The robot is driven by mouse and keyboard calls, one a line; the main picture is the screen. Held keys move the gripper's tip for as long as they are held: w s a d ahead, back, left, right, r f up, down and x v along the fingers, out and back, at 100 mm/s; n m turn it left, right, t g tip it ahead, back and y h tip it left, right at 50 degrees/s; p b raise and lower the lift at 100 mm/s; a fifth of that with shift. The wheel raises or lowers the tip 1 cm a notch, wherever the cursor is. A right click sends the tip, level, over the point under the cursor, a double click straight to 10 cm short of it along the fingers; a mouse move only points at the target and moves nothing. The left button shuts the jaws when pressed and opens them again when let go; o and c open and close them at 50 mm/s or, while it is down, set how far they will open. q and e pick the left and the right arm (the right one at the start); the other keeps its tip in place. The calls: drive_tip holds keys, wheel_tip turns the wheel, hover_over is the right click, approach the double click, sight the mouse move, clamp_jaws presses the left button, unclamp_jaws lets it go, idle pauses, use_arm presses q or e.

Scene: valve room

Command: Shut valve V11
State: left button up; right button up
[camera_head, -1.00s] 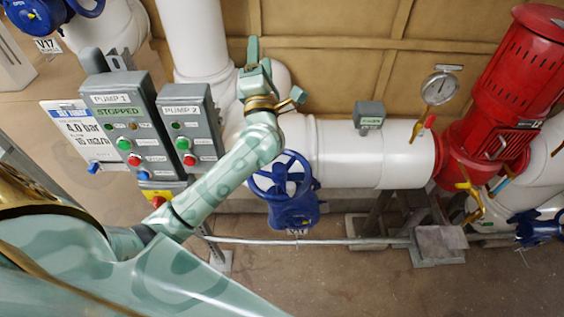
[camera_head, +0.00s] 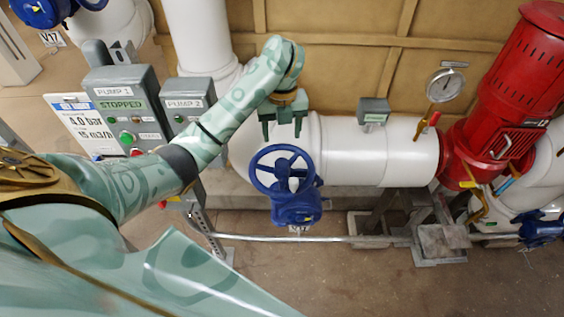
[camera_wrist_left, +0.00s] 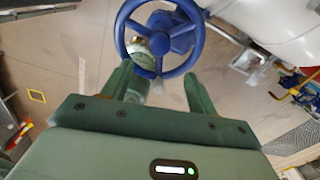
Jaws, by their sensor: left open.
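A blue valve handwheel (camera_head: 283,170) with spokes sits on a blue valve body (camera_head: 296,208) below the white horizontal pipe. A small tag under the body is too small to read for certain. My left gripper (camera_head: 284,132) is above the wheel, near its upper rim, with fingers pointing down. It is open and empty. In the left wrist view the wheel (camera_wrist_left: 182,38) is just beyond the fingertips, and the gripper (camera_wrist_left: 158,74) faces its near rim. I cannot tell whether a fingertip touches the rim. My right gripper is not in view.
Control boxes PUMP 1 (camera_head: 124,108) and PUMP 2 (camera_head: 187,108) stand left of the wheel, behind my left arm. The white pipe (camera_head: 350,150) leads right to a red pump (camera_head: 500,95). A gauge (camera_head: 446,84) stands above it. Another blue wheel, tagged V17 (camera_head: 52,39), is at top left.

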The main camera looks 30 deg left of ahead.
sight(282, 162)
use_arm(q)
wheel_tip(282, 162, down, 11)
drive_tip(key=shift+f+b, duration=0.15)
drive_tip(key=shift+b, duration=0.75)
clamp_jaws()
drive_tip(key=shift+r+p, duration=0.2)
drive_tip(key=shift+p, duration=0.15)
drive_tip(key=shift+d+r+m+p, duration=0.1)
drive_tip(key=shift+m+p, duration=0.8)
drive_tip(key=shift+p, duration=0.25)
drive_tip(key=shift+w+m+p, duration=0.1)
drive_tip(key=shift+m+p, duration=0.3)
drive_tip(key=shift+m, duration=0.7)
drive_tip(key=shift+f+m, duration=0.25)
drive_tip(key=shift+m, duration=0.05)
